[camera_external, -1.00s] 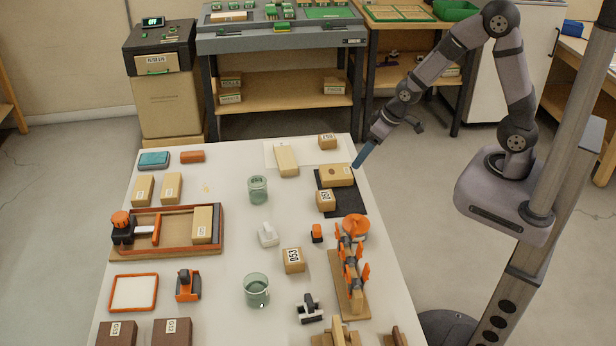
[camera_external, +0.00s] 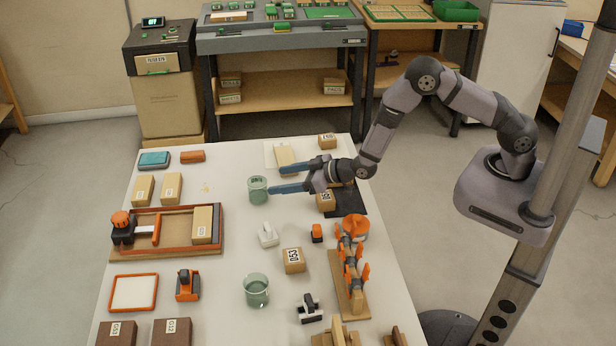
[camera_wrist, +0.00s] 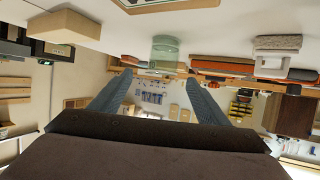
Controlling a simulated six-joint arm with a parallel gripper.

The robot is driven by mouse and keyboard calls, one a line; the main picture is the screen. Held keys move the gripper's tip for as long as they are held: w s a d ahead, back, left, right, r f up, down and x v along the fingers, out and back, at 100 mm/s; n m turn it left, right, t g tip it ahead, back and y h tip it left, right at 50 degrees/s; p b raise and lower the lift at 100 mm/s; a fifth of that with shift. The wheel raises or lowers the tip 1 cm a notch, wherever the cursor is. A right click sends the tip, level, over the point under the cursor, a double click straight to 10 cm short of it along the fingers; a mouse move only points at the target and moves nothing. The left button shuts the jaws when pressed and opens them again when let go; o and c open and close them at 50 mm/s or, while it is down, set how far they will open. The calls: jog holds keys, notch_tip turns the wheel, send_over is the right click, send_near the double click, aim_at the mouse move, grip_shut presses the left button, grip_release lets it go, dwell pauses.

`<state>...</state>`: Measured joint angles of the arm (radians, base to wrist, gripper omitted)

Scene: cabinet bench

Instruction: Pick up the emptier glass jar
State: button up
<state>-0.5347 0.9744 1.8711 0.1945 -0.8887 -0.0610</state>
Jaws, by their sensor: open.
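Two greenish glass jars stand upright on the white table. The far jar (camera_external: 258,190) is near the table's middle, and the near jar (camera_external: 256,290) is closer to the camera. How much each holds is too small to tell. My gripper (camera_external: 278,179) is open, its two blue fingers pointing left just right of the far jar. The lower fingertip is close to the jar's right side; I cannot tell whether it touches. In the wrist view the picture is upside down, and a glass jar (camera_wrist: 165,50) shows ahead between the fingers (camera_wrist: 157,76).
A cardboard box (camera_external: 285,155) lies behind my fingers, and another box (camera_external: 326,202) sits below my wrist on a black mat (camera_external: 350,203). A white object (camera_external: 268,234) stands in front of the far jar. A wooden tray (camera_external: 165,246) lies left.

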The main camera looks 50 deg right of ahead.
aim_at(249, 184)
jog(key=shift+x, duration=0.9)
jog(key=shift+p, duration=0.3)
jog(key=shift+w+a+f+p, duration=0.15)
jog(key=shift+w+a+p, duration=0.25)
jog(key=shift+w, duration=0.15)
jog(key=shift+w+a+f+p, duration=0.1)
jog(key=shift+w+a+p, duration=0.25)
jog(key=shift+w, duration=0.2)
jog(key=shift+p+x, duration=0.3)
jog(key=shift+x, duration=0.95)
jog(key=shift+c, duration=0.2)
jog(key=c, duration=1.2)
jog(key=shift+o, duration=0.2)
jog(key=shift+r, duration=0.1)
notch_tip(249, 184, up, 10)
jog(key=b, duration=0.2)
jog(key=shift+f+b, duration=0.2)
jog(key=shift+b, duration=0.2)
